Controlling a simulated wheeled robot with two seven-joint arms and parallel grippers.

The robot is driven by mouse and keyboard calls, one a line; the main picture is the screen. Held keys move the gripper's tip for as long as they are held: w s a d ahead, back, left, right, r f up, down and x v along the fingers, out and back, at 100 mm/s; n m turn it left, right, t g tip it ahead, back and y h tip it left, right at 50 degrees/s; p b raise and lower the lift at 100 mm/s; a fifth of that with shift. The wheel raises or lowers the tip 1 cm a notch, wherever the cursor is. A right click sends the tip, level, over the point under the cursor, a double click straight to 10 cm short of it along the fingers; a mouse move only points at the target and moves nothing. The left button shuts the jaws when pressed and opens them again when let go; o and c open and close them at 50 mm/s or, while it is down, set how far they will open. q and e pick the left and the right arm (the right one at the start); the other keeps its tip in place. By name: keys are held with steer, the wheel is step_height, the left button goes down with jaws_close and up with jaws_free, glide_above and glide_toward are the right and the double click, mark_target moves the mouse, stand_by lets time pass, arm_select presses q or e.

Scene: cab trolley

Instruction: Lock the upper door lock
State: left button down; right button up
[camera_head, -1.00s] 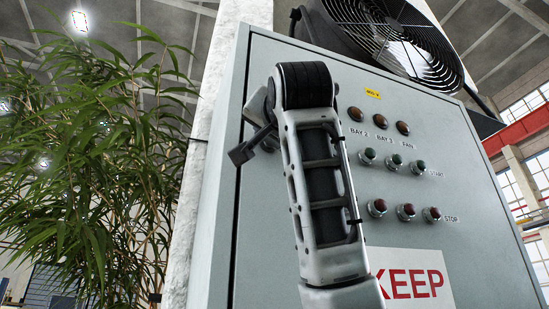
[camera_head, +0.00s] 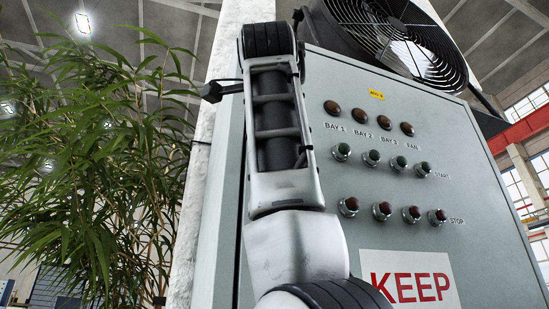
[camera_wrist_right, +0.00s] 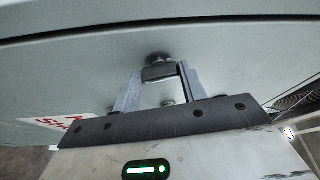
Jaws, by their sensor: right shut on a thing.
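The upper door lock (camera_wrist_right: 157,62) shows in the right wrist view as a small dark fitting on the grey door, close to the door's edge gap. My right gripper (camera_wrist_right: 160,74) has its two grey fingers on either side of its squared dark end and is shut on it. The lock's exact turn angle cannot be read. In the head view my right arm stands in front of the cabinet door (camera_head: 400,165) and hides the lock and the fingers. My left gripper is not in view.
The door carries lamps, push buttons and a KEEP sign (camera_head: 410,283). A fan (camera_head: 400,45) sits on top of the cabinet. A leafy plant (camera_head: 100,190) stands at the left beside a white pillar (camera_head: 232,50).

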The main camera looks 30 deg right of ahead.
steer(key=shift+r+m+g, duration=0.1)
steer(key=shift+m+g, duration=0.2)
steer(key=shift+m, duration=0.7)
steer(key=o, duration=1)
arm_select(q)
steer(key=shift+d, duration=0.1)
